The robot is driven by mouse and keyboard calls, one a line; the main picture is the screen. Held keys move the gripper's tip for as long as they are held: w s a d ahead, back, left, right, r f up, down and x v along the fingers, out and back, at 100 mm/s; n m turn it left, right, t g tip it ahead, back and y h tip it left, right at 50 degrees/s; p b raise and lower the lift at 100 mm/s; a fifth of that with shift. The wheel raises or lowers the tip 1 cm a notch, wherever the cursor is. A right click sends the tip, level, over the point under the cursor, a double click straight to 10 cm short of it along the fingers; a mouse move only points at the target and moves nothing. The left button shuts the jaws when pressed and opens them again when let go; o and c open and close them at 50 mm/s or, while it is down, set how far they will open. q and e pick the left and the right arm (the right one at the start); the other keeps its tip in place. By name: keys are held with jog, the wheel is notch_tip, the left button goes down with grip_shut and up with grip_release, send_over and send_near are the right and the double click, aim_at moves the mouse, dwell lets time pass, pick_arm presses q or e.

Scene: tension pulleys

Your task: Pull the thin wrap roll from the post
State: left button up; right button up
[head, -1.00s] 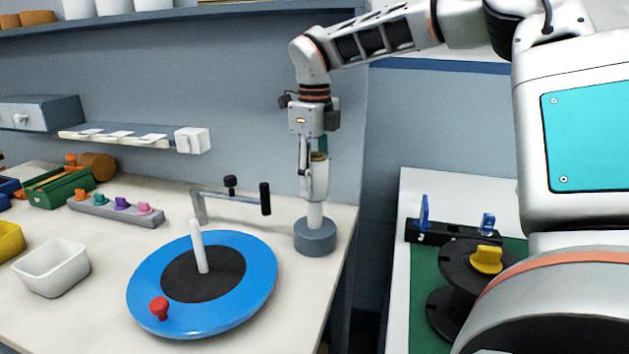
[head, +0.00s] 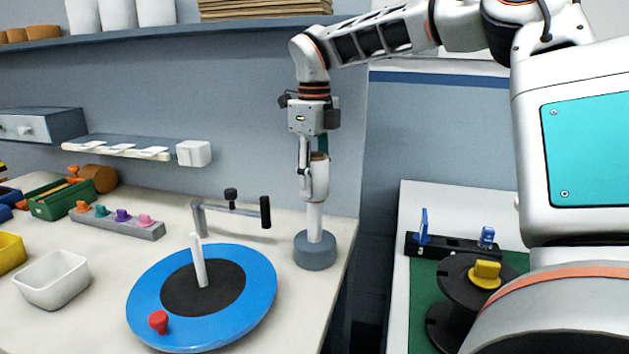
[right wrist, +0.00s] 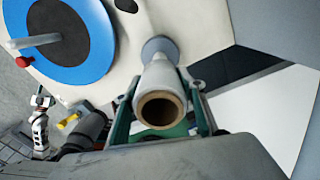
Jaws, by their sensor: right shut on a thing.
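The thin wrap roll (head: 320,180) is a pale tube with a brown core, upright around the upper part of the white post (head: 315,219). The post stands on a round grey base (head: 315,252); its lower length is bare. My right gripper (head: 313,175) points down from above and is shut on the roll. In the right wrist view the roll's open brown end (right wrist: 160,109) sits between the green-edged fingers; the post's top is not visible inside. My left gripper is outside the head view; a small white and black arm (right wrist: 40,127) shows in the wrist view, its jaws too small to read.
A blue turntable (head: 251,301) with a white spindle and red knob lies left of the post. A black-handled bracket (head: 235,208) stands behind it. The wall is close behind. A gap separates this bench from the green-topped table with a black spool (head: 463,280).

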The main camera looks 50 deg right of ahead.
aim_at(314, 164)
jog(key=shift+r, duration=0.2)
jog(key=shift+r, duration=0.8)
pick_arm(q)
jog(key=shift+w+r+p, duration=0.2)
jog(key=shift+r+p, duration=0.1)
jog(key=shift+r, duration=0.2)
pick_arm(e)
jog(key=shift+r, duration=0.35)
